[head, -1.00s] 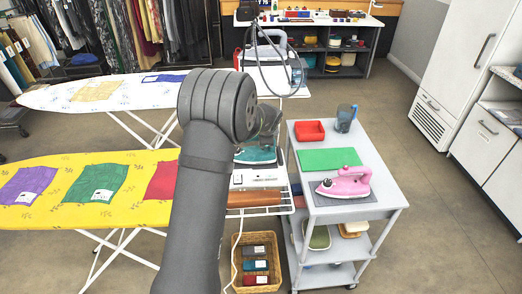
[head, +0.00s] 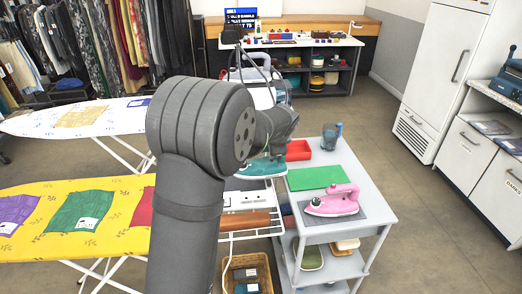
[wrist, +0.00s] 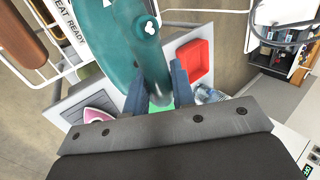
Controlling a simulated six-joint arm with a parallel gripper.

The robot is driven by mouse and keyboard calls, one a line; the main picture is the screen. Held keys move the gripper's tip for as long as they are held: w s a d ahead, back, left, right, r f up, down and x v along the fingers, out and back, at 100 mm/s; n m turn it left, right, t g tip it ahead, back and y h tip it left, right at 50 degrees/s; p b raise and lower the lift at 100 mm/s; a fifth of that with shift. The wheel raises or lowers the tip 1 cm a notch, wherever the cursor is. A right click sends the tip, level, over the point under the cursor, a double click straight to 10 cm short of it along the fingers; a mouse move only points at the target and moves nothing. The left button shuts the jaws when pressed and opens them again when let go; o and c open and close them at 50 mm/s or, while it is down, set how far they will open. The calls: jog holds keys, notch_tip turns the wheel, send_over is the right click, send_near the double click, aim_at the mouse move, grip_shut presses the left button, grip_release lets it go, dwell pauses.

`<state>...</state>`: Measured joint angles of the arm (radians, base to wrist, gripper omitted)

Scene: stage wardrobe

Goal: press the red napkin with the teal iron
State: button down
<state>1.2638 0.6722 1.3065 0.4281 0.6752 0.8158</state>
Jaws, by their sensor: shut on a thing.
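The teal iron (head: 262,168) is in my gripper (wrist: 158,88), which is shut on it. It hangs over the gap between the white iron station and the grey trolley, seemingly clear of the station. In the wrist view the teal iron (wrist: 125,40) fills the top centre, between the two fingers. The red napkin (head: 143,209) lies on the yellow ironing board (head: 110,246) at the left of the head view. My arm hides the napkin's right part. My fingers are mostly hidden in the head view.
Purple (head: 14,213) and green (head: 80,210) cloths lie beside the napkin. The trolley (head: 375,213) bears a pink iron (head: 333,202), a green mat (head: 318,177), a red tray (head: 298,150) and a jug (head: 331,136). A brown roll (head: 246,221) lies on the station's rack.

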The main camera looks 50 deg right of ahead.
jog(key=shift+s+r, duration=0.35)
jog(key=shift+s, duration=0.15)
jog(key=shift+a+r, duration=0.15)
jog(key=w+a+f, duration=0.1)
jog(key=w+a, duration=0.9)
jog(key=a, duration=0.5)
jog(key=w+a+f, duration=0.1)
jog(key=w+a, duration=0.8)
jog(key=a, duration=0.6)
notch_tip(320, 180, down, 6)
jog(key=shift+m, duration=0.3)
jog(key=shift+d, duration=0.1)
